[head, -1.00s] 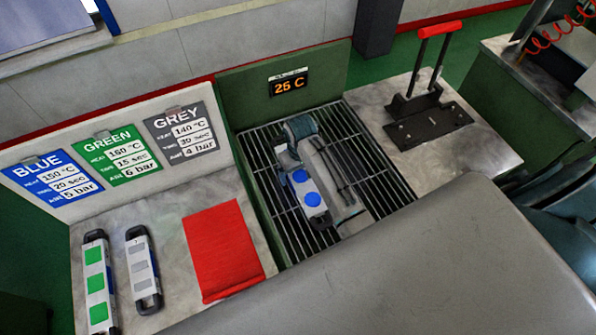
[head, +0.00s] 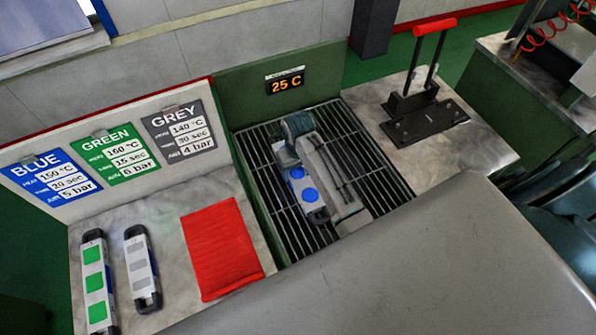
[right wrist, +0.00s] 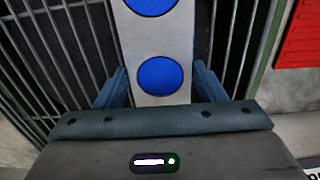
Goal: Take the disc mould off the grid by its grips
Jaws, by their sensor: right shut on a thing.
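The disc mould (head: 310,195) is a white bar with blue discs and a dark grip at its near end. It lies over the dark metal grid (head: 372,170); I see no clear gap beneath it. My right gripper (head: 289,163) is at the mould's far end, shut on it. In the right wrist view, the two fingers of the gripper (right wrist: 160,88) stand on either side of the white mould (right wrist: 151,40). The mould's far grip is hidden under the gripper. My left gripper is not in view.
A red cloth (head: 222,250) lies left of the grid. A black press with a red handle (head: 425,120) stands right of the grid. A green panel with a 25 C display (head: 286,81) is behind it.

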